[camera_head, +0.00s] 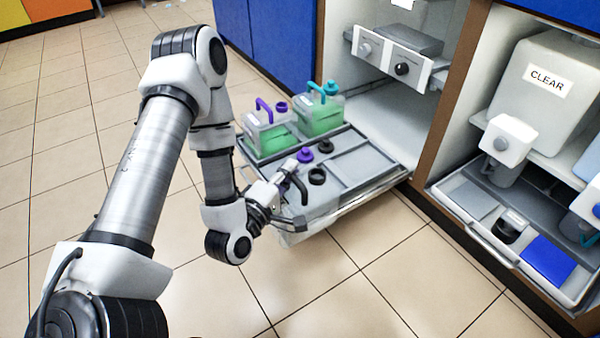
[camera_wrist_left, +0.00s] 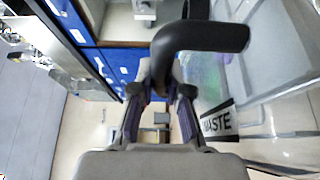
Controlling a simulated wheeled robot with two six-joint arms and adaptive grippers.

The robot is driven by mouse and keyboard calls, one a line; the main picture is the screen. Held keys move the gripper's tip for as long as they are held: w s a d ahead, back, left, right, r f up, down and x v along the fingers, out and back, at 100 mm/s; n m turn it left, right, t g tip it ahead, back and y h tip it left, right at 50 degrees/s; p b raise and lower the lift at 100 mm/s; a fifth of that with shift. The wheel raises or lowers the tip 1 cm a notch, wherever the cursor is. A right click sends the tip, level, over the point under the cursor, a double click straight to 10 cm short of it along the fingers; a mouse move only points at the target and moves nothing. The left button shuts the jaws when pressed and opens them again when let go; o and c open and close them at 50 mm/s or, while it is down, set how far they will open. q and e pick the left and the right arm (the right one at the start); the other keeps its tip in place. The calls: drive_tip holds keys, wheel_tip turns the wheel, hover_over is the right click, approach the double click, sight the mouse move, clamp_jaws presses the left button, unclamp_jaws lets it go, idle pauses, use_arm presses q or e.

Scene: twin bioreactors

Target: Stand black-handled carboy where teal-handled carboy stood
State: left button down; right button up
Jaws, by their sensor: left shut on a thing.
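My left gripper (camera_head: 287,183) is shut on the black handle of the black-handled carboy (camera_head: 318,208), at the near end of the pull-out tray (camera_head: 385,160). In the left wrist view the black handle (camera_wrist_left: 205,40) curves between the fingers, above a clear body with a "WASTE" label (camera_wrist_left: 218,122). The head view does not show clearly whether this carboy touches the tray. The teal-handled carboy (camera_head: 322,118), holding green liquid, stands at the tray's far end. The purple-handled carboy (camera_head: 268,138), also with green liquid, stands left of it. My right gripper is not in view.
Purple and black caps (camera_head: 325,147) show around the tray's middle. The tray's right side looks bare. A brown cabinet post (camera_head: 448,95) stands to the right, beside a second bay with a "CLEAR" container (camera_head: 545,75) and another tray. Open tiled floor lies in front.

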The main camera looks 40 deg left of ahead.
use_arm(q)
drive_tip(key=r+p, duration=0.1)
drive_tip(key=p, duration=0.1)
drive_tip(key=w+p, duration=0.1)
drive_tip(key=p, duration=0.2)
drive_tip(key=shift+w+a+r, duration=0.15)
drive_tip(key=shift+a+r, duration=0.15)
drive_tip(key=shift+r, duration=0.05)
drive_tip(key=w+p, duration=0.1)
drive_tip(key=p, duration=0.2)
drive_tip(key=w+p, duration=0.1)
drive_tip(key=p, duration=0.2)
drive_tip(key=w+a+f+p, duration=0.1)
drive_tip(key=p, duration=0.2)
drive_tip(key=shift+w, duration=0.1)
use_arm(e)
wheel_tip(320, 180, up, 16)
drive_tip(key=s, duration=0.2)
use_arm(q)
drive_tip(key=w+a+f+b, duration=0.4)
drive_tip(key=w+b, duration=0.3)
drive_tip(key=w, duration=0.3)
drive_tip(key=shift+f, duration=0.85)
drive_tip(key=c, duration=1.2)
unclamp_jaws()
drive_tip(key=shift+o, duration=0.2)
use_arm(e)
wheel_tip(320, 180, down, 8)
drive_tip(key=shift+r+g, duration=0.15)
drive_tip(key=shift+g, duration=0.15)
